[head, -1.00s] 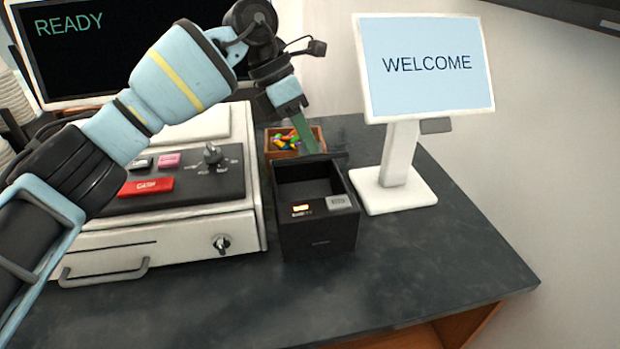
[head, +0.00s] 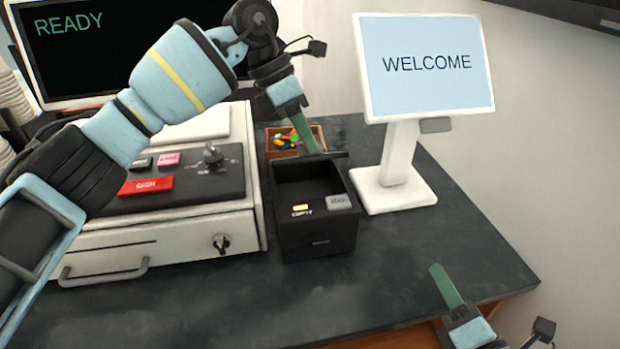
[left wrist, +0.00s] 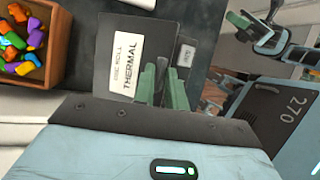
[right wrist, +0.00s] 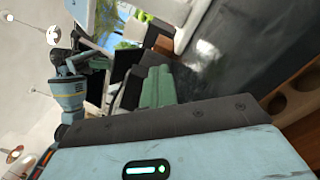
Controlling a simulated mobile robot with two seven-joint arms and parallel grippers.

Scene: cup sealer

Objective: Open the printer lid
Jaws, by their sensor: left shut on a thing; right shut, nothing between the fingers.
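The black receipt printer (head: 318,240) stands on the counter with its top bay uncovered. Its lid (head: 338,156) is raised at the back edge. My left gripper (head: 314,148) is shut at the lid's edge, its green fingers reaching down from above. In the left wrist view, the closed fingers (left wrist: 162,88) lie over a dark panel with a white "THERMAL" label (left wrist: 127,66); their exact contact is hidden. My right gripper (head: 440,275) is shut and empty, right of and in front of the printer, apart from it. Its fingers also show in the right wrist view (right wrist: 157,86).
A white cash register (head: 165,235) stands left of the printer. A wooden box of coloured pieces (head: 272,150) is behind it. A "WELCOME" screen (head: 425,85) on a white stand is to the right. The front right counter is clear.

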